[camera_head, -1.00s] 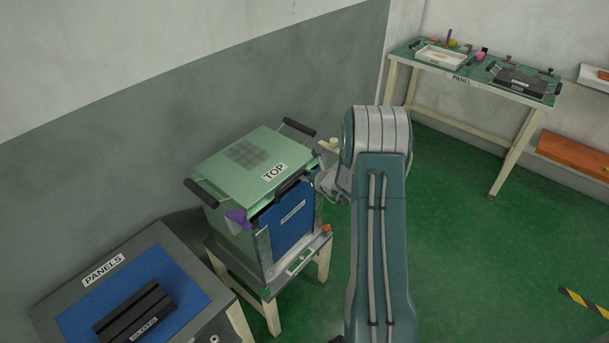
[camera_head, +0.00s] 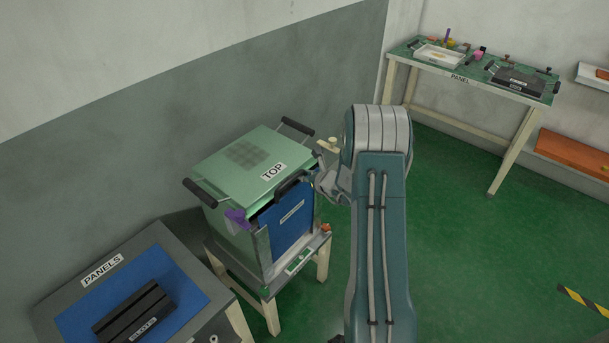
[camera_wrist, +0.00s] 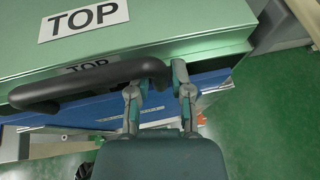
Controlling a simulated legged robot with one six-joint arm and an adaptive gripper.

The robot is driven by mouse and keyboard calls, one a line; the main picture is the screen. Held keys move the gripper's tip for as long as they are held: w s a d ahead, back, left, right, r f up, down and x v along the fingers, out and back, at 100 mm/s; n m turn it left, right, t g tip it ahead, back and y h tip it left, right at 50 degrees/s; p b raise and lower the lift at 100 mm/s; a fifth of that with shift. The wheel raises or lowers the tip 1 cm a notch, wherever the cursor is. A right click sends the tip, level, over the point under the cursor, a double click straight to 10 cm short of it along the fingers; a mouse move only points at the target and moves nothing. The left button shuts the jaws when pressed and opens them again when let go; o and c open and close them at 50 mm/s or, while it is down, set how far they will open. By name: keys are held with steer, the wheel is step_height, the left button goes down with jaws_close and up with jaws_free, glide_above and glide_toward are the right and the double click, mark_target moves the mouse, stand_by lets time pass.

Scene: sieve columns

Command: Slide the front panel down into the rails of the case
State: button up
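The green case (camera_head: 235,235) stands on a small stand, with a green lid marked TOP (camera_head: 240,165). The blue front panel (camera_head: 287,222) stands upright at the case's front, between its side rails; its lower edge is hard to make out. A black handle (camera_head: 294,185) is at the panel's upper edge; it also shows in the wrist view (camera_wrist: 70,88). My gripper (camera_wrist: 160,82) is at the right end of this handle. Its two fingers are apart, with the handle's bent end between them and a visible gap. In the head view my arm partly hides the gripper.
A purple clamp-like part (camera_head: 237,217) sits at the case's front left corner. A table marked PANELS (camera_head: 60,285) holds a black block (camera_head: 135,314) at lower left. Green floor is free to the right.

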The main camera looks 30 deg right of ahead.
mark_target(304, 187)
steer(key=shift+f, duration=0.25)
stand_by(0.3)
steer(key=shift+r, duration=0.1)
stand_by(0.7)
steer(key=shift+s+d, duration=0.1)
steer(key=shift+s, duration=0.1)
stand_by(0.7)
steer(key=shift+f, duration=2.55)
stand_by(1.8)
steer(key=o, duration=0.6)
steer(key=shift+c, duration=0.2)
steer(key=shift+s, duration=0.1)
steer(key=v, duration=1.1)
steer(key=shift+s, duration=0.35)
